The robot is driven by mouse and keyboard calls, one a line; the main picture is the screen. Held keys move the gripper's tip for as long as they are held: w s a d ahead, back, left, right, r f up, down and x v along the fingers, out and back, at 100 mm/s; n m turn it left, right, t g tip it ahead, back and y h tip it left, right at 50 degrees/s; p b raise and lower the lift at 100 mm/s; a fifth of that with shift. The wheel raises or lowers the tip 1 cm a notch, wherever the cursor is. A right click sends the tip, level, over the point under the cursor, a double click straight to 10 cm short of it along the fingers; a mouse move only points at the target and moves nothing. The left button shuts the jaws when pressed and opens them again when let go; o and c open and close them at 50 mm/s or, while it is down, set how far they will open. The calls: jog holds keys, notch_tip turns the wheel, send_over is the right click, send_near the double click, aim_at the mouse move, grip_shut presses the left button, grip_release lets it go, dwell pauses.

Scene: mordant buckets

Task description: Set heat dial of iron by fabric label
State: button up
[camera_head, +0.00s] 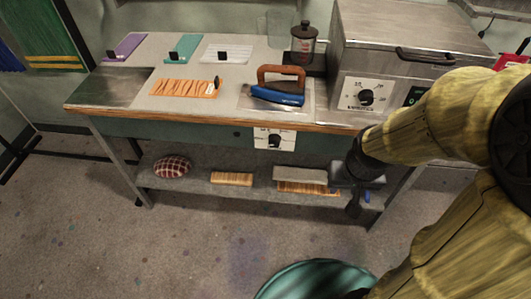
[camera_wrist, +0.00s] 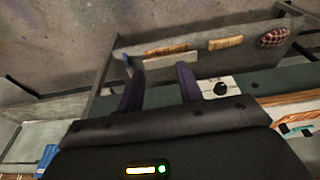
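The blue iron (camera_head: 278,94) with a wooden handle rests on a pale plate on the table. A white dial plate with a black knob (camera_head: 275,141) is on the table's front edge below the iron. It also shows in the wrist view (camera_wrist: 221,88), right of my fingers. Several cloths carry small black tags: purple (camera_head: 125,46), teal (camera_head: 182,47), white (camera_head: 225,50) and wrinkled orange (camera_head: 186,88). Writing on the tags is too small to read. My gripper (camera_wrist: 160,85) is open and empty. In the head view my gripper (camera_head: 354,190) is right of the knob, apart from it.
A metal box (camera_head: 400,40) with its own dial (camera_head: 366,97) stands on the table's right. A dark-lidded jar (camera_head: 303,45) stands behind the iron. The lower shelf (camera_head: 205,183) holds brushes and a checked cushion (camera_head: 172,167). A teal bucket (camera_head: 310,280) stands on the floor in front.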

jog(key=shift+a, duration=0.1)
jog(key=o, duration=0.5)
jog(key=shift+f, duration=0.15)
jog(key=w+a+f+n+t+h+b, duration=0.1)
jog(key=w+a+f+n+t+b, duration=0.15)
jog(key=f+n, duration=0.45)
jog(key=w+a+f+n+t+h+b, duration=0.2)
jog(key=w+a+f+n+b, duration=0.15)
jog(key=f+n, duration=0.35)
jog(key=w+a+f+n+t+h+b, duration=0.1)
jog(key=w+a+f+n+t+b, duration=0.25)
jog(key=f, duration=0.55)
jog(key=a+r+n+t+y+b, duration=0.1)
jog(key=a+r+n+t+y, duration=0.3)
jog(key=n, duration=1.2)
jog(key=a+r+t, duration=0.1)
jog(key=a+t, duration=0.2)
jog(key=a, duration=0.1)
jog(key=shift+w, duration=0.15)
